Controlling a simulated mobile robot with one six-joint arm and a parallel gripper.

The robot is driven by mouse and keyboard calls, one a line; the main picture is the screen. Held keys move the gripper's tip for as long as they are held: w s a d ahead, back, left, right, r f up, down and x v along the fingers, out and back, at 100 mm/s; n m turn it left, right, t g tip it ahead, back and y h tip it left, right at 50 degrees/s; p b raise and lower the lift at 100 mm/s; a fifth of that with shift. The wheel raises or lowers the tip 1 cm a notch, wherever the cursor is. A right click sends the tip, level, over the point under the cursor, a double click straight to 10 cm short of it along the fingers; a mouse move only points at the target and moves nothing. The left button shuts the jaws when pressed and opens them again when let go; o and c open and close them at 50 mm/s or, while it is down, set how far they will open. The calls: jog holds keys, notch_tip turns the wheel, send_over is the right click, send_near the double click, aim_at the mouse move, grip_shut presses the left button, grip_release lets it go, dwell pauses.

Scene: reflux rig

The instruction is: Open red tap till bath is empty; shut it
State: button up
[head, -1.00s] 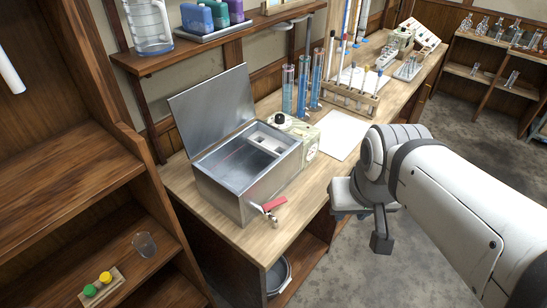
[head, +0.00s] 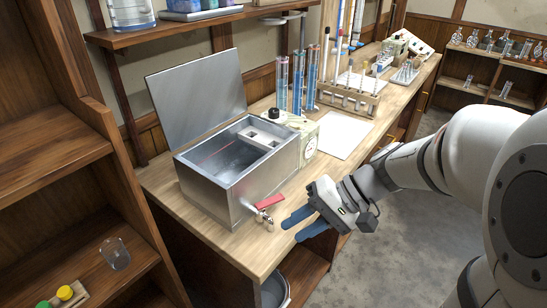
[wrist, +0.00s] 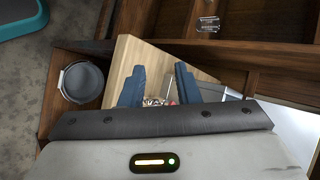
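The metal bath (head: 232,190) stands on the bench with its lid raised. Its inside looks grey, and I cannot tell the water level surely. The tap with a red handle (head: 268,202) sticks out low on its front. The handle points up and to the right, along the bath's front; no stream shows below the spout. My gripper (head: 291,230) has blue fingers spread apart and empty, just right of the tap and apart from it. In the wrist view, my gripper (wrist: 159,70) is open, with the tap (wrist: 156,102) partly visible between the finger bases.
A grey bucket (head: 275,290) stands under the bench below the tap; it also shows in the wrist view (wrist: 82,82). A wooden shelf (head: 60,180) stands at left.

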jog(key=w+f+t+y+b, duration=0.2)
jog(key=w+f+y+b, duration=0.2)
jog(key=w+f+b, duration=0.15)
jog(key=m+t+y+b, duration=0.2)
jog(key=t+y+b, duration=0.1)
send_near(276, 197)
jog(key=shift+a+f, duration=0.3)
jog(key=shift+a, duration=0.25)
jog(key=shift+a+f, duration=0.25)
jog(key=shift+a, duration=0.35)
jog(key=shift+w+a+r, duration=0.1)
jog(key=shift+w+a, duration=0.05)
jog(key=shift+t, duration=0.4)
jog(key=x, duration=0.7)
jog(key=shift+a+r, duration=0.1)
jog(key=shift+a, duration=0.1)
jog(key=shift+c, duration=0.4)
grip_shut()
